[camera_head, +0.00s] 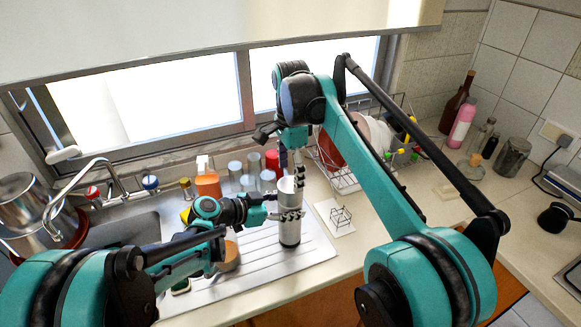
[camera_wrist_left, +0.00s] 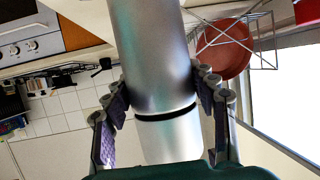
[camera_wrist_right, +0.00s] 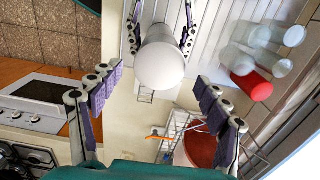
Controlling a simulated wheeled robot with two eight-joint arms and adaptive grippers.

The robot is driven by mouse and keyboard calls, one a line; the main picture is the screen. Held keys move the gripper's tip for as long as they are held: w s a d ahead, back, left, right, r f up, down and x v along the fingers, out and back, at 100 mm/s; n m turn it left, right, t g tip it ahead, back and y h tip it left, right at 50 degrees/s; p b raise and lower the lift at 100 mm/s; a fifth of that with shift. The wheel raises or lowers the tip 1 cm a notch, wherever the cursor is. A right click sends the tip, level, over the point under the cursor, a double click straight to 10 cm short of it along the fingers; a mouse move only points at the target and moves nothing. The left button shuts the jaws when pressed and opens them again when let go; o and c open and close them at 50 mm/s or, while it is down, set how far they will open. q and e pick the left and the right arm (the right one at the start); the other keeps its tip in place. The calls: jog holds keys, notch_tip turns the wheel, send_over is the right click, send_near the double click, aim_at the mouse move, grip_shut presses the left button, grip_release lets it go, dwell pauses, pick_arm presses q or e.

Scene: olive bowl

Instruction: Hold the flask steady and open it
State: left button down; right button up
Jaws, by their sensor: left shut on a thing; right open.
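The silver flask (camera_head: 289,232) stands upright on the ribbed drainboard (camera_head: 262,262). Its pale cap (camera_head: 287,185) is on top; the left wrist view shows the flask body (camera_wrist_left: 155,55) and a dark ring below the cap (camera_wrist_left: 170,138). My left gripper (camera_head: 288,215) is shut on the flask's upper body, one finger on each side. My right gripper (camera_head: 291,165) is above the cap, open and empty, pointing down. In the right wrist view the rounded cap (camera_wrist_right: 160,64) lies beyond and between its spread fingers (camera_wrist_right: 153,95), apart from them.
Several glasses (camera_head: 236,174), an orange bottle (camera_head: 207,184) and a red cup (camera_head: 272,160) stand behind the flask. The sink (camera_head: 125,232) is left.

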aim_at(290, 184)
jog(key=shift+f, duration=3.15)
jog(key=c, duration=1.2)
jog(key=n, duration=2.5)
jog(key=shift+n, duration=0.3)
jog(key=n, duration=0.3)
